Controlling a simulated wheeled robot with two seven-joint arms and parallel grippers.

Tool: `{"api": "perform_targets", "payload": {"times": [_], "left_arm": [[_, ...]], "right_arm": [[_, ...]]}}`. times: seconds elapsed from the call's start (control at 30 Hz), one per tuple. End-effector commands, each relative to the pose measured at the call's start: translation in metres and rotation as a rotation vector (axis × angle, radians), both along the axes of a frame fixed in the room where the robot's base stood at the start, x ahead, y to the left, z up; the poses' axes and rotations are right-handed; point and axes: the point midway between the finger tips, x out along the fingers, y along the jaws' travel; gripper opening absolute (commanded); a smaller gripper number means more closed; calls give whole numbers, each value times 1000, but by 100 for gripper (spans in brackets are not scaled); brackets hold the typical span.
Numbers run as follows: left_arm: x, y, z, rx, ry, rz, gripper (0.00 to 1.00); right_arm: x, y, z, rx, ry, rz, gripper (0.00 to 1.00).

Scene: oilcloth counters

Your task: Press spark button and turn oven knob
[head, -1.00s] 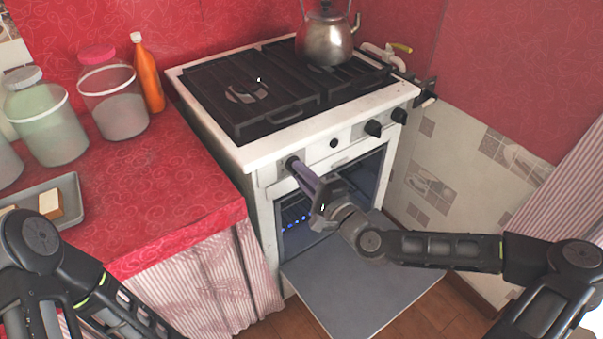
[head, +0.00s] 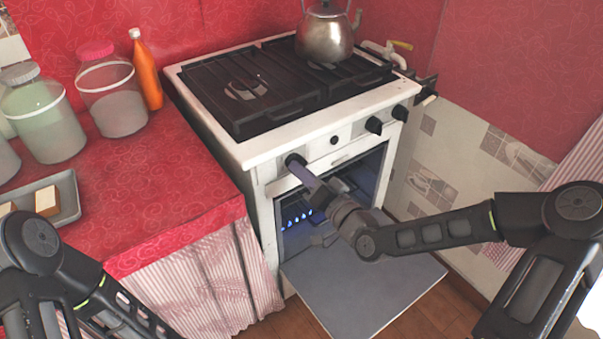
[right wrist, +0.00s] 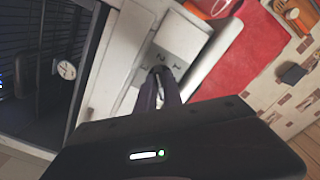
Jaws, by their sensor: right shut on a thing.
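The white stove has a front panel with a dark knob (head: 294,159) at its left end. My right gripper (head: 301,166) reaches this knob from the front and is shut on it. In the right wrist view its fingers (right wrist: 160,76) close around the knob, which they mostly hide. The oven (head: 345,190) is open, and blue flames (head: 297,215) burn inside. My left arm shows at the lower left, but its gripper is out of view.
The oven door (head: 370,290) hangs open below my right arm. Two more knobs (head: 374,125) are at the panel's right. A kettle (head: 325,38) stands on the grate. Jars, an orange bottle (head: 146,72) and a tray (head: 68,199) occupy the red counter at left.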

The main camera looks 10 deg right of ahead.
Motion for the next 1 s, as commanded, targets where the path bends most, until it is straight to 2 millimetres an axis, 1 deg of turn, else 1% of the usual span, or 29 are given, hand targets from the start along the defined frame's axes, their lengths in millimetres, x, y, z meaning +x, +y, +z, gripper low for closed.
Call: {"api": "perform_targets", "payload": {"times": [0.03,0.37,0.6,0.8,1.0], "left_arm": [[0,0,-4,0,0,0,0],[0,0,-25,0,0,0,0],[0,0,-46,0,0,1,0],[0,0,-60,0,1,3,0],[0,0,-68,0,1,3,0]], "right_arm": [[0,1,-3,-43,-15,4,0],[0,0,-5,-334,-132,3,0],[0,-1,-6,-538,-214,2,0],[1,-2,-6,-668,-265,0,0],[1,-2,-4,-749,-295,1,0]]}}
